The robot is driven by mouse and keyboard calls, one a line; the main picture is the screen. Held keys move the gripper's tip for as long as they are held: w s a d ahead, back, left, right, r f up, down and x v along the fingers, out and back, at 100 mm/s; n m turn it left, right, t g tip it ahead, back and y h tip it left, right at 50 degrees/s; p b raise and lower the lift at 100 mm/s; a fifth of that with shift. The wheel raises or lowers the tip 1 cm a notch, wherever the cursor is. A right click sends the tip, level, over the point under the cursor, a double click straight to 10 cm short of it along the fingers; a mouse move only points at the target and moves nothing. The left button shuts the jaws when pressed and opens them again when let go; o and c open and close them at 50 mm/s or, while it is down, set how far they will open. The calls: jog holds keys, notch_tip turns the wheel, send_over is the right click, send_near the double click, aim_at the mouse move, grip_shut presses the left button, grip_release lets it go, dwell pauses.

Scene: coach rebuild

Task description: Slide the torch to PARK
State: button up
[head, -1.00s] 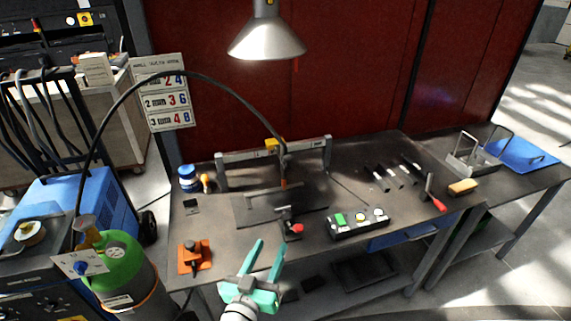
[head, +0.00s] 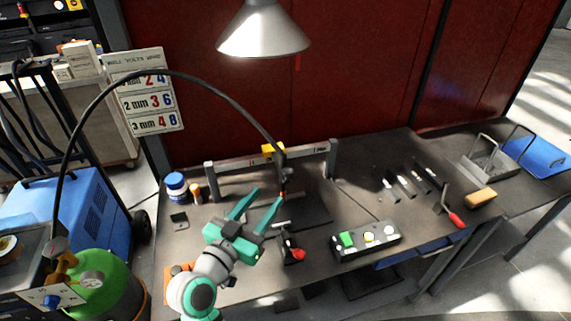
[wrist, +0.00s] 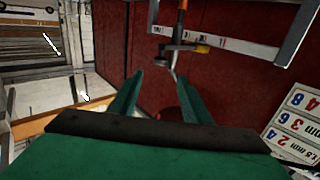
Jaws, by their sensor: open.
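The torch (head: 283,172) hangs from a yellow carriage (head: 270,149) on a raised rail (head: 235,164) across the back of the bench. A black hose loops from it to the left. In the head view it sits right of the rail's middle; no PARK mark is readable. My teal gripper (head: 266,195) is open and empty, in front of the torch and slightly left and below it in the picture. In the wrist view, the torch (wrist: 180,25) and rail (wrist: 232,46) show beyond my open fingers (wrist: 161,78), apart from them.
A clamp with a red knob (head: 292,247) stands just right of my gripper, near a dark plate (head: 312,214). A control box (head: 366,240) with coloured buttons sits further right. A lamp (head: 262,32) hangs above. An orange block (head: 178,272) is partly hidden by my arm.

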aim_at(284, 174)
jog(key=x, duration=1.1)
jog(key=shift+w, duration=0.15)
grip_shut()
jog(key=shift+w, duration=0.1)
